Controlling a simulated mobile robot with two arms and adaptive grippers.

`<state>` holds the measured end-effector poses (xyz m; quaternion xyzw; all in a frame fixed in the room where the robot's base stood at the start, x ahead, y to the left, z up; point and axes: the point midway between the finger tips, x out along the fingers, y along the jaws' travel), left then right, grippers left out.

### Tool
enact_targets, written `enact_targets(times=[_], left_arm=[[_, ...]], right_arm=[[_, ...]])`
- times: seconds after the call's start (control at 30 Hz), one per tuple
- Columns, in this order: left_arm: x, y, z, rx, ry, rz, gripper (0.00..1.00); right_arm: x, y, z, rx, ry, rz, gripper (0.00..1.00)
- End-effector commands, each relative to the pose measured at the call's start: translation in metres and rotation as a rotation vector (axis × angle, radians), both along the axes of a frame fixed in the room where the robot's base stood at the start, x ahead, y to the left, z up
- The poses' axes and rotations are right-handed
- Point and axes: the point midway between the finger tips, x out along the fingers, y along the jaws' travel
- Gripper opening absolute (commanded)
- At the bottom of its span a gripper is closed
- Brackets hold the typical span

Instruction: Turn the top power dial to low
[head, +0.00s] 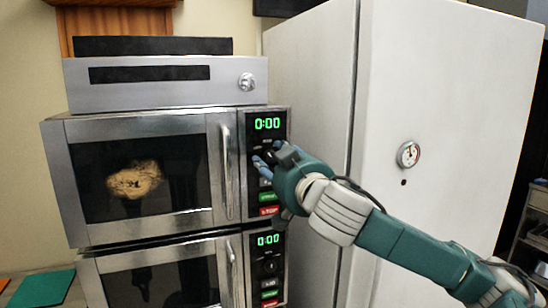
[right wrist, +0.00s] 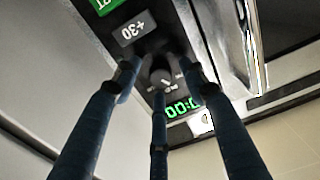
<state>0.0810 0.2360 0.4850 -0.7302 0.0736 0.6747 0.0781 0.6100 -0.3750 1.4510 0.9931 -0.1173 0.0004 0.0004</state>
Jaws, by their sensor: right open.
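Two steel microwaves are stacked, and the top microwave (head: 80,123) has a black control panel (head: 282,131) with a green 0:00 display (head: 267,124). My right gripper (head: 264,158) is open in front of this panel, just below the display, and hides the top power dial in the head view. In the right wrist view the dark round dial (right wrist: 162,77) lies between the spread fingers of my right gripper (right wrist: 160,72). I cannot tell whether the fingers touch it. The dial's exact setting is too small to read. My left gripper is not in view.
The lower microwave (head: 90,262) has its own dial (head: 270,267). The top door handle (head: 226,170) stands out left of the panel. A steel unit (head: 160,97) sits on top. A large white cabinet (head: 445,90) with a gauge (head: 409,154) stands close on the right.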

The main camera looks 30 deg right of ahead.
Motion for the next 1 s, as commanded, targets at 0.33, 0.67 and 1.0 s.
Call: enact_targets(times=[0.33,0.67,1.0], left_arm=[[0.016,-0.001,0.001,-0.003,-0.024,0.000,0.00],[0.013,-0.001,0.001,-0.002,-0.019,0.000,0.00],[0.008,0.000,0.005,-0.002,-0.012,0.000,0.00]], right_arm=[[0.000,0.000,0.000,0.001,0.000,0.000,0.09],[0.000,0.001,-0.001,-0.022,0.008,0.001,0.00],[0.000,0.001,-0.003,-0.206,0.056,0.003,0.00]])
